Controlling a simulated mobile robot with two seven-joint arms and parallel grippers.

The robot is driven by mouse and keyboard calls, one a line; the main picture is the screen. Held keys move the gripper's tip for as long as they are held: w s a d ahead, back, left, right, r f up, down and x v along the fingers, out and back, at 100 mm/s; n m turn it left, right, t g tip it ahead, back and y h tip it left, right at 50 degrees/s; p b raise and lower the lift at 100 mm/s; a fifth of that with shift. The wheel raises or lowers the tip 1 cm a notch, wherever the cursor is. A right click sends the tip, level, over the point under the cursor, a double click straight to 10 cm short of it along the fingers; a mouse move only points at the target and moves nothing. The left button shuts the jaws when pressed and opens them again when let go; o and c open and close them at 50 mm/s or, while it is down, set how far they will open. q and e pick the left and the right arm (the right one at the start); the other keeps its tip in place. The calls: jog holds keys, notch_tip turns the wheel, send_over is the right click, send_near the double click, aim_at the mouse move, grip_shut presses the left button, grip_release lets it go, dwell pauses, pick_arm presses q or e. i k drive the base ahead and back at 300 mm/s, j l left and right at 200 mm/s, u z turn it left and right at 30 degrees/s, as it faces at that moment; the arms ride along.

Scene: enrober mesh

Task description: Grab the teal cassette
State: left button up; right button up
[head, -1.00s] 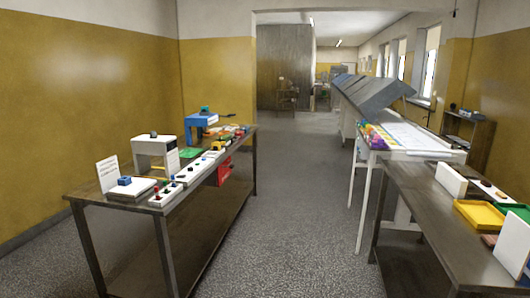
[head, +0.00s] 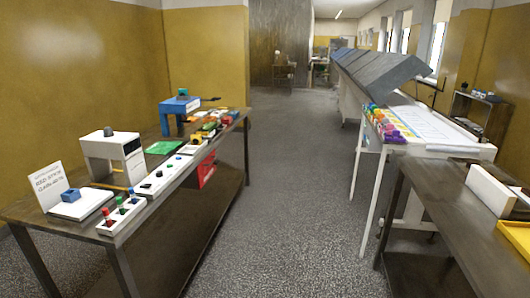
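I cannot make out a teal cassette for certain in the head view. A row of small coloured pieces (head: 388,124), purple, orange, green and others, sits along the near left edge of the white sloped bench (head: 428,147); they are too small to tell apart. On the left table (head: 60,228) lie a flat green piece (head: 164,147) and a cluster of small coloured items (head: 212,124) toward its far end. Neither of my grippers is in view.
The left table also carries a white press-like device (head: 112,150), a blue one (head: 180,108), a printed sign (head: 49,185) and button panels (head: 122,215). A dark table (head: 440,200) with a white upright panel (head: 490,192) stands right. The grey floor aisle (head: 300,200) between is clear.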

aim_at(181, 92)
jog(key=i, duration=1.45)
jog(key=i+l+u, duration=0.15)
jog(key=i+u, duration=0.3)
jog(key=i, duration=0.2)
jog(key=i+l+u, duration=0.4)
jog(key=i, duration=0.2)
jog(key=i+l+u, duration=0.45)
jog(key=i, duration=0.1)
